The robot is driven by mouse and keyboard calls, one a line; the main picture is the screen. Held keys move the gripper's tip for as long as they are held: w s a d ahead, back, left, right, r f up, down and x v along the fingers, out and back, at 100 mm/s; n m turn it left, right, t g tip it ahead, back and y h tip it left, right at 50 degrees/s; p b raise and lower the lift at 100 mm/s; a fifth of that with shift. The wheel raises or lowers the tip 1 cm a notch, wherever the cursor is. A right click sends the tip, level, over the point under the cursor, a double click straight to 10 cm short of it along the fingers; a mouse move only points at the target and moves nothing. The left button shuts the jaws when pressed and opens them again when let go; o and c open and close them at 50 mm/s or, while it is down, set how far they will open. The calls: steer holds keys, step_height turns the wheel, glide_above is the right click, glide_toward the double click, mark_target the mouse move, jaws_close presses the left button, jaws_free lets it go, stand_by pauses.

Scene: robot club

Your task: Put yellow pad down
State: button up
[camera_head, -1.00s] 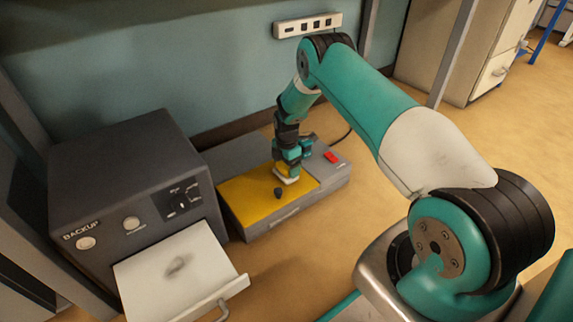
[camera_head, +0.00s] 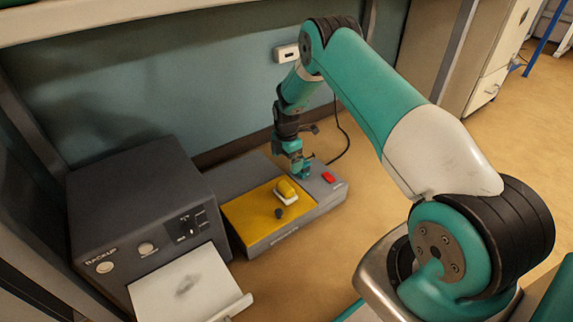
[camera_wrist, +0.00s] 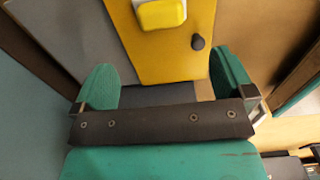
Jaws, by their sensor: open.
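The yellow pad (camera_head: 286,189), with a white base, rests on the yellow top plate (camera_head: 252,216) of a low grey machine. It also shows at the top of the wrist view (camera_wrist: 161,14), partly cut off by the frame edge. My gripper (camera_head: 303,172) is above the machine, behind and to the right of the pad and apart from it. In the wrist view my gripper's two teal fingers (camera_wrist: 165,80) stand wide apart with nothing between them.
A black knob (camera_head: 280,213) stands on the yellow plate in front of the pad. A red switch (camera_head: 328,177) is at the machine's right end. A dark "BACKUP" box (camera_head: 140,215) with a lowered white flap (camera_head: 187,287) stands at left. A wall outlet strip (camera_head: 287,53) is behind my arm.

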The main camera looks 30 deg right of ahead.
step_height(320, 180, up, 4)
steer(key=shift+r+p, duration=0.25)
steer(key=shift+p, duration=0.45)
